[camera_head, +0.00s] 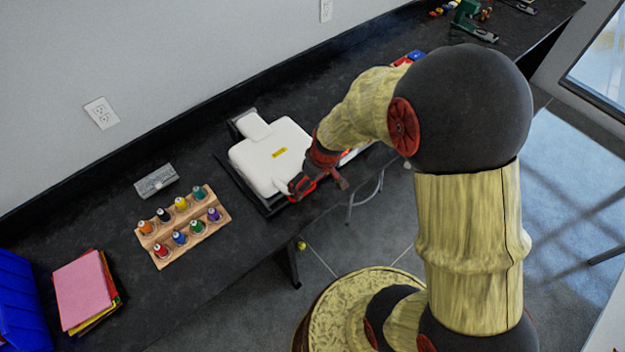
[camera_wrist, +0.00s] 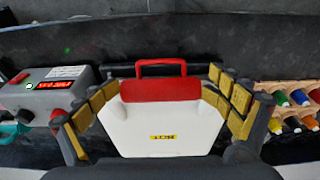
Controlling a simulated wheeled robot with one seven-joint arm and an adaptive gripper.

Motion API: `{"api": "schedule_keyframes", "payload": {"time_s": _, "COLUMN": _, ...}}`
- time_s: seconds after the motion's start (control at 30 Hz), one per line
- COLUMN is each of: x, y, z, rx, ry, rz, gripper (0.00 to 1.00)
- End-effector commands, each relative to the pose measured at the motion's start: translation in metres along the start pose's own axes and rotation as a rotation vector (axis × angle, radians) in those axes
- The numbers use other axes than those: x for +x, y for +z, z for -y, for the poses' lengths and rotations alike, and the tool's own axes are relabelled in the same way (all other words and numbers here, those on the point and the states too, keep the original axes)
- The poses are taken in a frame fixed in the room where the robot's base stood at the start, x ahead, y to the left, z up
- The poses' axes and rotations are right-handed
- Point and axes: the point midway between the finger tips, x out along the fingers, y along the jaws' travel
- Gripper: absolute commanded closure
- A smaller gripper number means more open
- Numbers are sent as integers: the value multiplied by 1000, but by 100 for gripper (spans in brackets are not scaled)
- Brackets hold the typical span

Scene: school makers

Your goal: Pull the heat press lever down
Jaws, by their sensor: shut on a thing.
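The heat press (camera_head: 268,160) is a white, rounded machine with a yellow label, on the black counter. Its upper part looks close to level; I cannot tell whether it is fully down. In the wrist view its white top (camera_wrist: 160,128) narrows to a red front with a red bar lever (camera_wrist: 160,66). My gripper (camera_head: 312,188) is at the front edge of the press. In the wrist view its yellow-padded fingers (camera_wrist: 163,100) stand wide apart, one on each side of the red front, closed against it. The exact contact is hard to see.
A wooden rack (camera_head: 190,228) of coloured bottles stands left of the press, with a grey block (camera_head: 155,181) behind it. A grey control box (camera_wrist: 48,92) with a red display is on the press's other side. Pink papers (camera_head: 84,288) and a blue bin (camera_head: 20,310) lie further left.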

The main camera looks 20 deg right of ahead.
Motion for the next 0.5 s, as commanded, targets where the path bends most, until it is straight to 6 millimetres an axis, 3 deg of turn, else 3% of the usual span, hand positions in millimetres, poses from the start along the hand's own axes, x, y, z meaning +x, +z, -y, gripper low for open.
{"api": "schedule_keyframes", "payload": {"time_s": 0.03, "x": 9, "y": 14, "z": 4, "rx": -2, "ry": -11, "rz": 27, "gripper": 54}}
{"api": "schedule_keyframes", "payload": {"time_s": 0.07, "x": 9, "y": 14, "z": 4, "rx": -2, "ry": -11, "rz": 27, "gripper": 55}}
{"api": "schedule_keyframes", "payload": {"time_s": 0.1, "x": 9, "y": 14, "z": 4, "rx": -2, "ry": -10, "rz": 27, "gripper": 8}}
{"api": "schedule_keyframes", "payload": {"time_s": 0.5, "x": 4, "y": 5, "z": 2, "rx": 0, "ry": -4, "rz": 10, "gripper": 6}}
